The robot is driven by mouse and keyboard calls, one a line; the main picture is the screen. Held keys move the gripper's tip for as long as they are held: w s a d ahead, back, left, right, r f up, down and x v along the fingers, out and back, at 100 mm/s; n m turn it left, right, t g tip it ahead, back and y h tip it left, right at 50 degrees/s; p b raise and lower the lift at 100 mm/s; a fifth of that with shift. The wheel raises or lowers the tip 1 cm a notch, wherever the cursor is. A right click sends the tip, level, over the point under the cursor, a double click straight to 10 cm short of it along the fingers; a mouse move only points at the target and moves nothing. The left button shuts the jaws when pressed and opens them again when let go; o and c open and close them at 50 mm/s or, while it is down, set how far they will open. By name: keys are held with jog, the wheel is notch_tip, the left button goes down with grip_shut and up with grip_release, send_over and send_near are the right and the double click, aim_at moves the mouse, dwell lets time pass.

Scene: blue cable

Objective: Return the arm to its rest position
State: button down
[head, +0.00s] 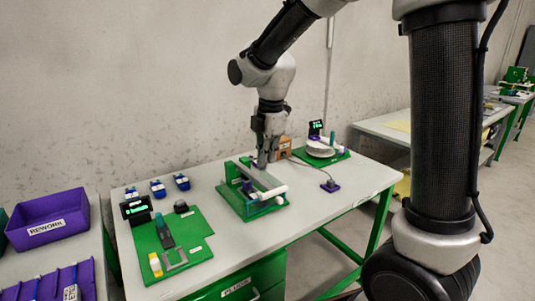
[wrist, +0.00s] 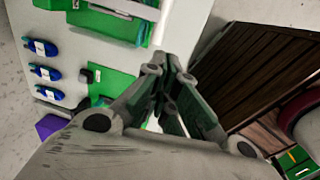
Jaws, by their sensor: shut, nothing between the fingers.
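My arm reaches down over the table from the upper right in the head view. My gripper (head: 263,163) points down just behind the green fixture (head: 272,210) with a grey bar and a white cylinder, in the middle of the table (head: 213,205). In the wrist view the fingers of my gripper (wrist: 165,62) are closed together with nothing between them. I cannot tell whether the fingertips touch the fixture. The blue connectors (head: 158,189) lie in a row at the back left of the table; they also show in the wrist view (wrist: 45,72).
A green board (head: 200,250) with a small display stands at the front left. Another green board (head: 335,153) with a white coil is at the back right. A small brown box (head: 283,147) stands close behind my gripper. A purple REWORK bin (head: 48,218) is at far left.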

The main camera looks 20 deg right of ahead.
jog(key=s+d+r+m+t, duration=0.1)
jog(key=s+d+r+m, duration=0.2)
jog(key=s+d+m, duration=0.5)
jog(key=s+d+r+m+t, duration=0.2)
jog(key=s+d+r+m, duration=0.2)
jog(key=s+d+m, duration=0.5)
jog(key=s+m, duration=0.4)
jog(key=s, duration=0.2)
jog(key=shift+s+r+m, duration=0.2)
jog(key=shift+s+m, duration=0.1)
jog(key=shift+s, duration=0.05)
